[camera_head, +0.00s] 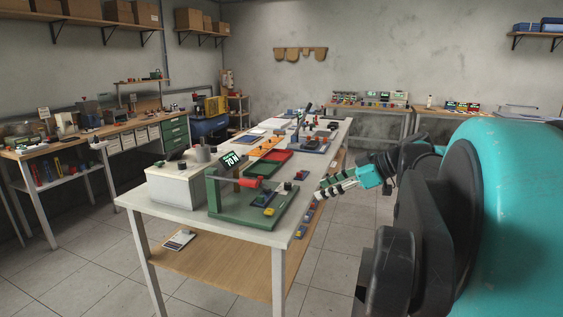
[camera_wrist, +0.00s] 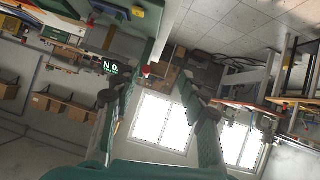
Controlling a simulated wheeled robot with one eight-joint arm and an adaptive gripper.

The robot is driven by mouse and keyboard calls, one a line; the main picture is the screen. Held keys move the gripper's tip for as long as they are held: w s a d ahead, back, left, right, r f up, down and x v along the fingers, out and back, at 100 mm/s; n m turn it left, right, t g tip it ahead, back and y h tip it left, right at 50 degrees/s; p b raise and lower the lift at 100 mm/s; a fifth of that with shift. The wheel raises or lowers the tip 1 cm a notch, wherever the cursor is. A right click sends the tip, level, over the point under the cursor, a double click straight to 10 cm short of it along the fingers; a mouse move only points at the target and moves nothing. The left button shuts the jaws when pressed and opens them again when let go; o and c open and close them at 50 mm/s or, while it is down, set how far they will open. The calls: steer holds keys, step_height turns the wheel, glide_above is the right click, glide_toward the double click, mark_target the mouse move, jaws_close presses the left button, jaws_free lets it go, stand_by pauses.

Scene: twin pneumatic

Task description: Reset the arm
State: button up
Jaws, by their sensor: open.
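My gripper (camera_head: 323,188) is in the air beside the right edge of the white-topped table (camera_head: 215,222) in the head view. Its fingers point left toward the table. In the wrist view my gripper (camera_wrist: 158,92) has its two dark fingers spread apart. Nothing shows between them, and the view is tilted, with windows and the table's things beyond. My teal and black arm fills the right of the head view.
Red (camera_head: 276,160) and orange trays lie behind. Open floor (camera_head: 335,262) lies right of the table.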

steer(key=s+d+f+m+h, duration=0.2)
steer(key=f+m, duration=0.3)
steer(key=f, duration=0.4)
steer(key=s+d+f+m+h, duration=0.2)
steer(key=s+f+m+h, duration=0.2)
steer(key=f, duration=0.6)
steer(key=s+d+f+m+h, duration=0.2)
steer(key=s+f+m+h, duration=0.2)
steer(key=f, duration=0.6)
steer(key=shift+s+d+m+g, duration=0.3)
steer(key=shift+s+m+g, duration=0.1)
steer(key=shift+s+m, duration=0.4)
stand_by(4.3)
